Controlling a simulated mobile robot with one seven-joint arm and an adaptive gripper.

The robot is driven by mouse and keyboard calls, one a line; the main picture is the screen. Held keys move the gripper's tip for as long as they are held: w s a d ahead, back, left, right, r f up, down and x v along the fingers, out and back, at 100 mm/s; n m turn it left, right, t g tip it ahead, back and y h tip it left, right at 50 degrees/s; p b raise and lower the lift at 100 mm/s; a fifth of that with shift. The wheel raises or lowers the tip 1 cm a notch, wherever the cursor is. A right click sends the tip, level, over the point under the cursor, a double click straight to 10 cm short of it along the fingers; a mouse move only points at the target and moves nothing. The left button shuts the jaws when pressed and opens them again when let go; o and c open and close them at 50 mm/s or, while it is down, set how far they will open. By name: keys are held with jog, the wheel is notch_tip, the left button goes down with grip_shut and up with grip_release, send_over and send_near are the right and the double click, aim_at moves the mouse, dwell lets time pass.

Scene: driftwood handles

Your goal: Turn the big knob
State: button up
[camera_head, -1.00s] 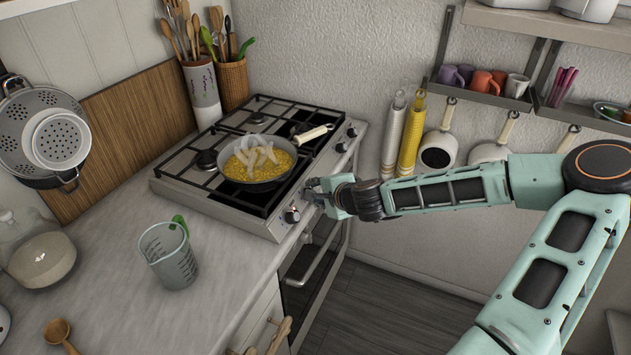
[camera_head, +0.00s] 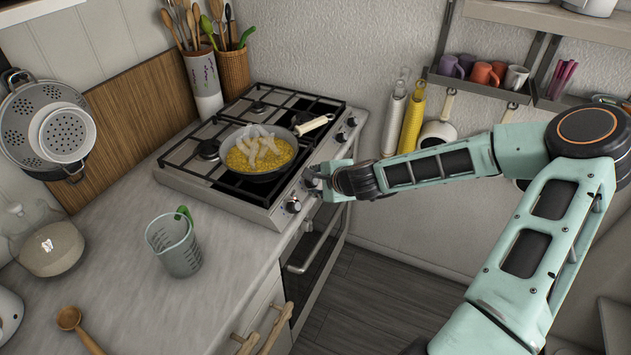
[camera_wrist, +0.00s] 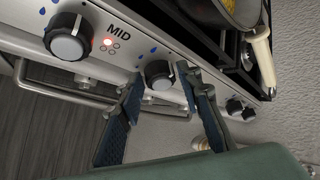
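The stove front carries dark knobs with silver faces. In the wrist view, one large knob (camera_wrist: 160,73) sits between the tips of my gripper (camera_wrist: 163,82). The fingers are open, one on each side, with a small gap visible; contact cannot be told. Another large knob (camera_wrist: 70,37) is to the left, beside a lit red light and the label MID. Two smaller knobs (camera_wrist: 240,110) are to the right. In the head view, my gripper (camera_head: 312,180) is at the stove front, just behind the near knob (camera_head: 292,205), and hides the knob at its fingertips.
A pan of yellow food (camera_head: 258,155) sits on the stove, its pale handle (camera_head: 314,125) toward the back right. An oven handle (camera_head: 313,245) runs below the knobs. A measuring cup (camera_head: 175,245) stands on the counter. Open floor (camera_head: 370,300) is to the right.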

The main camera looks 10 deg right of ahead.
jog(key=shift+o, duration=1)
jog(key=shift+s+d+r, duration=0.1)
jog(key=v, duration=1.1)
jog(key=shift+s+r, duration=0.15)
jog(key=shift+s, duration=0.2)
